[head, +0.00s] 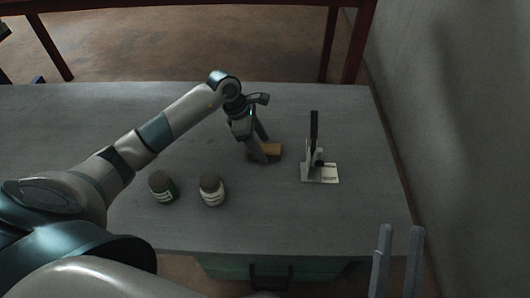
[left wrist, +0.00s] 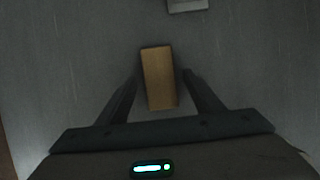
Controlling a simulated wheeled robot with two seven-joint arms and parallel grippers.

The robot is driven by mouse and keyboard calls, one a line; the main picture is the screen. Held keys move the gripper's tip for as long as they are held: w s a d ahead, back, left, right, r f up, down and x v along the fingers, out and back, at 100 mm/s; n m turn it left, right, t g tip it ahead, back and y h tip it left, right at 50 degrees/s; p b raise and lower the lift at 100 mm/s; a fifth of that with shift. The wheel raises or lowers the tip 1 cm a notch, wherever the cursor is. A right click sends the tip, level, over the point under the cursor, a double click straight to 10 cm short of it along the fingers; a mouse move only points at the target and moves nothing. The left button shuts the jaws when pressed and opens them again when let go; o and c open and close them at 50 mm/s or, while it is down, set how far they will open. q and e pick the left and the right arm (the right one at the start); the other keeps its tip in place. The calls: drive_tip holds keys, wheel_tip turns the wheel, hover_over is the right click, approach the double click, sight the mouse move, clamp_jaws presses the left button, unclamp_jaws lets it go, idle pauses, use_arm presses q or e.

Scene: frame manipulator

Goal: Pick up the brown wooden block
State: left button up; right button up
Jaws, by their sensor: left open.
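The brown wooden block (head: 272,152) lies on the grey table, partly hidden behind my left gripper in the head view. In the left wrist view the block (left wrist: 158,78) lies lengthwise, with its near end between my open left fingers. My left gripper (head: 264,150) points down at the block. In the left wrist view the left gripper (left wrist: 160,73) has a finger on each side of the block, with gaps showing. Contact cannot be told. My right gripper (head: 397,245) shows two separated fingers at the bottom right, empty and away from the block.
A white stand with a black upright part (head: 314,150) is right of the block. A green-labelled jar (head: 163,187) and a white-labelled jar (head: 211,190) stand at the front left of the grey table (head: 330,220). A wall (head: 450,120) rises on the right.

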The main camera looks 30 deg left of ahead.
use_arm(q)
drive_tip(key=shift+d+f, duration=0.2)
drive_tip(key=shift+f, duration=0.3)
drive_tip(key=shift+f, duration=0.2)
idle(0.5)
drive_tip(key=c, duration=1.2)
